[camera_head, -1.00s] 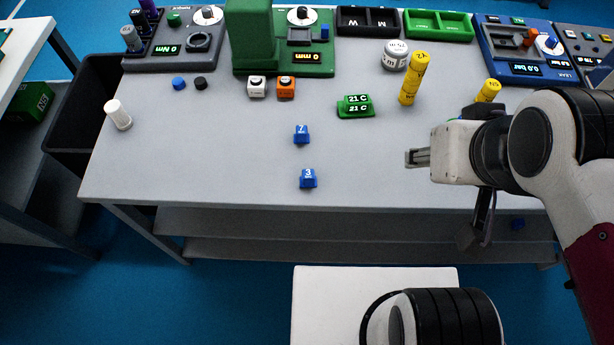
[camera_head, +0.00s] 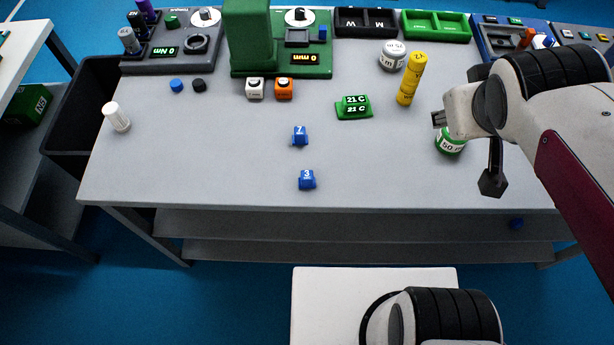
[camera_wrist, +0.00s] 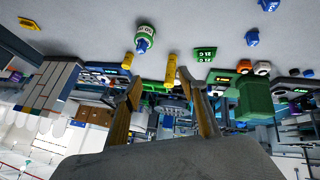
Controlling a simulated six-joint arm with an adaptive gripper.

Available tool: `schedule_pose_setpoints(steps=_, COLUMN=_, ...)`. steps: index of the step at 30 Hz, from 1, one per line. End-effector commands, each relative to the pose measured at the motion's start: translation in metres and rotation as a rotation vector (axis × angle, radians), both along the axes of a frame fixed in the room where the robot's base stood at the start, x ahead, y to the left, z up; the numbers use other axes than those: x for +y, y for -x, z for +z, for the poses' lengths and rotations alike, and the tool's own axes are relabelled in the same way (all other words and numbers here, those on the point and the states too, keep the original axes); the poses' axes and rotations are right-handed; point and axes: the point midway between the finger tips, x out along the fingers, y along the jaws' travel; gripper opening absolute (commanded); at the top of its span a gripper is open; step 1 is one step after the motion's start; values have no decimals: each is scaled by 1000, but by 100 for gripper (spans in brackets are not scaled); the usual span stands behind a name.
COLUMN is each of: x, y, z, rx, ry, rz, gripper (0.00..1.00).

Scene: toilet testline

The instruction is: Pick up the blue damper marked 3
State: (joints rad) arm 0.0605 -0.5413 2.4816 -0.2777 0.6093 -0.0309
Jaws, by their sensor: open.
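The blue damper marked 3 (camera_head: 307,180) stands on the grey table near its front edge, left of my gripper. A second blue damper (camera_head: 300,136), its mark looking like a 7 or 2, stands just behind it. Two blue pieces also show at the top of the wrist view, one (camera_wrist: 252,38) and one cut by the edge (camera_wrist: 268,4); I cannot read their marks there. My gripper (camera_head: 438,119) is above the right part of the table, apart from both dampers. In the wrist view its fingers (camera_wrist: 168,98) are spread with nothing between them.
A green-and-white cylinder (camera_head: 450,146) stands beside my gripper. Test devices line the back edge. The table around the dampers is clear.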

Motion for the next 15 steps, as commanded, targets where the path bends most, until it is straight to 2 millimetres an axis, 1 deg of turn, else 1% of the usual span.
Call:
schedule_pose_setpoints(steps=1, x=-6, y=-10, z=-2, rx=-3, ry=30, rz=16, gripper=42)
schedule_pose_setpoints(steps=6, x=-22, y=-44, z=-7, rx=-27, ry=132, rz=95, gripper=42)
schedule_pose_setpoints(steps=9, x=-28, y=-64, z=-11, rx=-39, ry=185, rz=150, gripper=42)
schedule_pose_setpoints(steps=15, x=-34, y=-100, z=-23, rx=-59, ry=272, rz=280, gripper=42)
